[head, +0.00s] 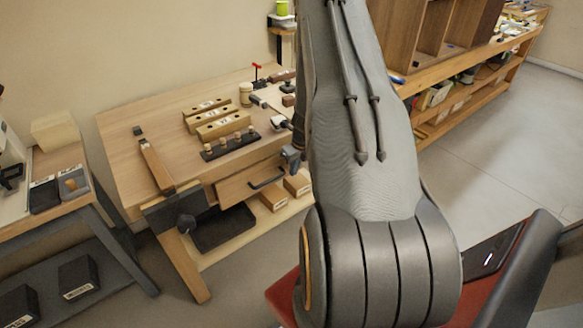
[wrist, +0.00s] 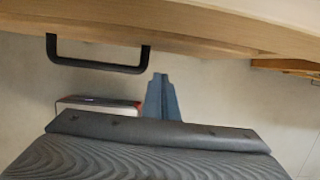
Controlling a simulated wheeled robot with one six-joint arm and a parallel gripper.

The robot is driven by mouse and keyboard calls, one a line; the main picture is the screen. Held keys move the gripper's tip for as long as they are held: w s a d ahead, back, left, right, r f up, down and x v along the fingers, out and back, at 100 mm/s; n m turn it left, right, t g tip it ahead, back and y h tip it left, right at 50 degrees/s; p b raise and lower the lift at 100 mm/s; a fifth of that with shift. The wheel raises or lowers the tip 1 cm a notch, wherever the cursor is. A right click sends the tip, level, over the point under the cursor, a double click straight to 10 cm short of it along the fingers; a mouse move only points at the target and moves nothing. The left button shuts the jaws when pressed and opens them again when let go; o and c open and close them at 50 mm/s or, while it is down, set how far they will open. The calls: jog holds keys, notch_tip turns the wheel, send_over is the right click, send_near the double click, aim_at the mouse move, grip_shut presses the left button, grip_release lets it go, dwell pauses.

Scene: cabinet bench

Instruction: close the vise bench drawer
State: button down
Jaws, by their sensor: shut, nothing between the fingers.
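The vise bench (head: 160,115) stands left of centre in the head view, with a dark vise (head: 180,212) at its front left corner. Its wooden drawer (head: 232,187) sits under the top and has a dark bar handle (head: 268,181). How far the drawer stands out is hard to tell. In the wrist view the black handle (wrist: 97,67) is at upper left, below a wooden edge. My gripper (wrist: 162,82) is shut and empty, to the right of the handle and apart from it. In the head view my gripper (head: 291,157) shows beside the bench front, partly hidden by my arm.
Wooden blocks (head: 222,124) and tools lie on the bench top. Boxes (head: 273,197) stand on its lower shelf. Another bench (head: 45,165) is at left, and a long shelved workbench (head: 470,90) is at back right. Open floor (head: 500,130) lies at right.

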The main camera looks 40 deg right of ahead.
jog(key=b+v, duration=0.1)
jog(key=v, duration=0.9)
jog(key=s+a+f+t+y+b, duration=0.2)
jog(key=s+a+f+y+b, duration=0.15)
jog(key=f+b, duration=0.25)
jog(key=s+a+f+t+y+b, duration=0.2)
jog(key=s+a+f+y+b, duration=0.15)
jog(key=f+b, duration=0.3)
jog(key=s+d+t+h+b, duration=0.3)
jog(key=d+t+h+b, duration=0.5)
jog(key=d+t+b, duration=0.4)
jog(key=w+d, duration=0.2)
jog(key=w, duration=1.2)
jog(key=shift+r+g+p, duration=0.3)
jog(key=shift+g+p, duration=0.1)
jog(key=shift+p, duration=0.05)
